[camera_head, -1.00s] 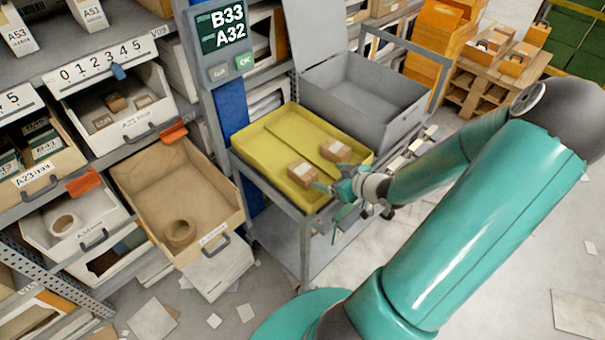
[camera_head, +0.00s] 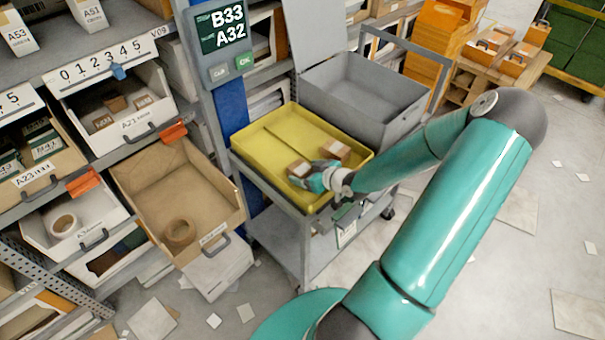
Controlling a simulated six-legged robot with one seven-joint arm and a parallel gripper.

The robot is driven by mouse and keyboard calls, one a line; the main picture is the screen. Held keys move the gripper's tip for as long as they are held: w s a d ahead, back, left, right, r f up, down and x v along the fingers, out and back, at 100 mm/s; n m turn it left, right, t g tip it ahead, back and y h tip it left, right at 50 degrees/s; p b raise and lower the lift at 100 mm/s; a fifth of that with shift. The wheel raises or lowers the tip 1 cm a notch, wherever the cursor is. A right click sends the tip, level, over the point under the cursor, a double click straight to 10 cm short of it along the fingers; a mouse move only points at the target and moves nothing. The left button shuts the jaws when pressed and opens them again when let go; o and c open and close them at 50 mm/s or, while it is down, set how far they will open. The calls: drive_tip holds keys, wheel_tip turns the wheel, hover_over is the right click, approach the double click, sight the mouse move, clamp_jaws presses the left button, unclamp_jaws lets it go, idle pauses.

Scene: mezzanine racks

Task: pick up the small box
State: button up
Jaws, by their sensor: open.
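Two small brown boxes with pale labels lie in the yellow tray (camera_head: 262,155) on a grey cart. One small box (camera_head: 298,169) is at the front, partly hidden by my gripper. The other small box (camera_head: 335,150) is just behind it to the right. My gripper (camera_head: 313,181) is open at the front box's right side, low over the tray. Its fingers are small in the picture, and I cannot tell whether they touch the box.
A grey open bin (camera_head: 365,90) stands behind the tray on the cart. A pulled-out brown bin (camera_head: 165,195) holds a tape roll (camera_head: 179,233). A display post (camera_head: 222,40) rises left of the tray. Papers litter the floor.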

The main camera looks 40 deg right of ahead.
drive_tip(key=c, duration=1.2)
